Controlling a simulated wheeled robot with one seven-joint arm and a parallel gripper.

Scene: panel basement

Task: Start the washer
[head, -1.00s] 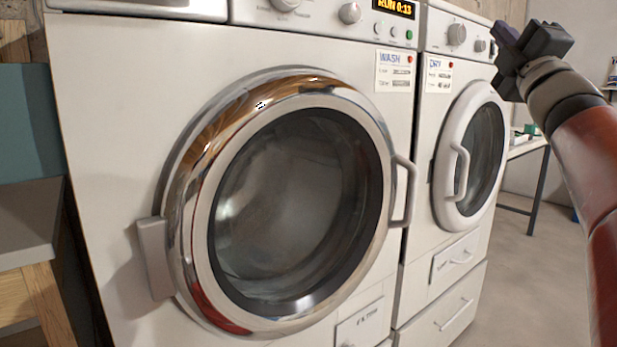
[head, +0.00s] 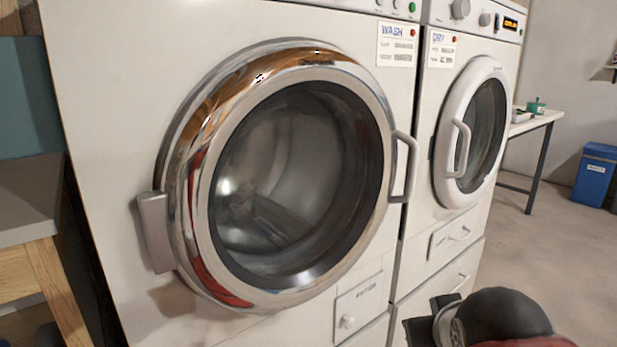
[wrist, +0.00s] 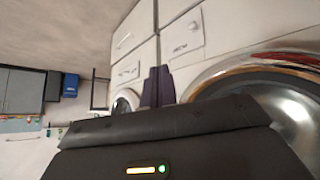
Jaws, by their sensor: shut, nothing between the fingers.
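The washer (head: 110,120) is the large white machine at the left, labelled WASH (head: 397,45). Its round chrome-rimmed door (head: 300,190) is closed, with a handle at its right. Something blurred shows behind the glass. Its display is out of the head view; a green button (head: 412,6) shows at the top edge. In the wrist view, the washer door (wrist: 270,95) is at the right. My gripper (wrist: 158,72) is shut and empty, low in front of the machines and apart from them. In the head view, my arm is at the bottom right, below the washer's control panel.
The dryer (head: 425,130), labelled DRY, stands right of the washer with its door (head: 485,130) closed. A table (head: 540,120) and a blue bin (head: 595,172) are further right. A wooden-legged bench (head: 30,205) is at the left. The floor at the right is clear.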

